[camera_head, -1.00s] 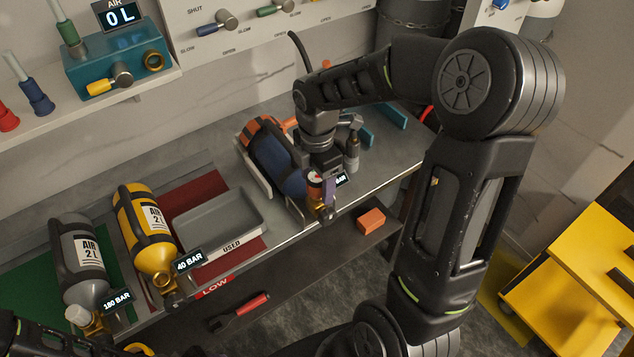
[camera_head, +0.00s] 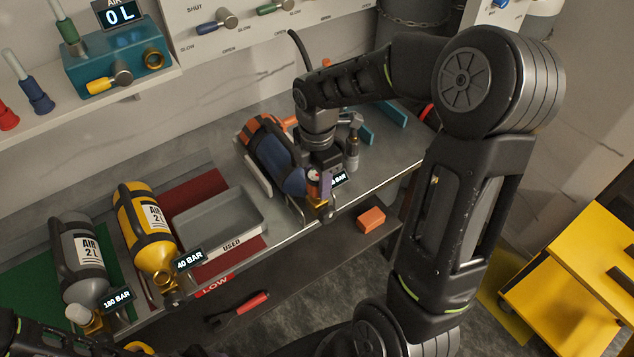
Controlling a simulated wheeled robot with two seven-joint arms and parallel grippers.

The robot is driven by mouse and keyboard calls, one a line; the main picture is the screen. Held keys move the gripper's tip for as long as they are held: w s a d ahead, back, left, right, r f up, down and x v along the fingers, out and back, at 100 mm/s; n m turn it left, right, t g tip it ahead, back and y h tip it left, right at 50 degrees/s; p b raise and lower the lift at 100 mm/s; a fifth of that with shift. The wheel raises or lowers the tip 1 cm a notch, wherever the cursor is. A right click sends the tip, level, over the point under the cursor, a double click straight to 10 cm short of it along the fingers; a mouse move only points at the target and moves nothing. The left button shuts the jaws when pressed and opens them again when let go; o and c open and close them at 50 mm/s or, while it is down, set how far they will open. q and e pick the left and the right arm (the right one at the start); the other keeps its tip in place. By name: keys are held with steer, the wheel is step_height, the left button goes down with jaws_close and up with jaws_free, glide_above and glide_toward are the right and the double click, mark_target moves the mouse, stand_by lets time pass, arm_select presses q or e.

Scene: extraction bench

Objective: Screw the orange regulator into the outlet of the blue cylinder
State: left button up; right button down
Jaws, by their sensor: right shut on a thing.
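The blue cylinder (camera_head: 272,160) lies in a cradle on the bench with dark straps and orange at its far end. Its brass outlet (camera_head: 318,204) points to the bench's front edge. My right gripper (camera_head: 322,174) points down right at the outlet and is shut on a small piece, taken as the regulator. A small round gauge (camera_head: 313,176) with red on it shows beside the fingers. The gripper hides most of the piece, so its orange colour and its fit in the outlet cannot be told. My left gripper is not in view.
A yellow cylinder (camera_head: 146,235) and a grey cylinder (camera_head: 82,265) lie at the left. A grey USED tray (camera_head: 222,218) stands between the yellow and blue cylinders. An orange block (camera_head: 371,220) and a red-handled tool (camera_head: 240,312) lie on the lower shelf. A yellow cart (camera_head: 580,265) stands right.

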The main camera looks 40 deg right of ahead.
steer(key=m+b, duration=0.1)
steer(key=m, duration=0.2)
steer(key=shift+f, duration=0.1)
steer(key=m, duration=0.3)
steer(key=shift+b, duration=0.3)
steer(key=m+b, duration=0.1)
steer(key=m, duration=0.6)
steer(key=shift+m, duration=0.3)
steer(key=m+b, duration=0.1)
steer(key=m, duration=1.2)
steer(key=shift+m+b, duration=0.3)
steer(key=shift+m, duration=0.1)
steer(key=c, duration=0.7)
jaws_free()
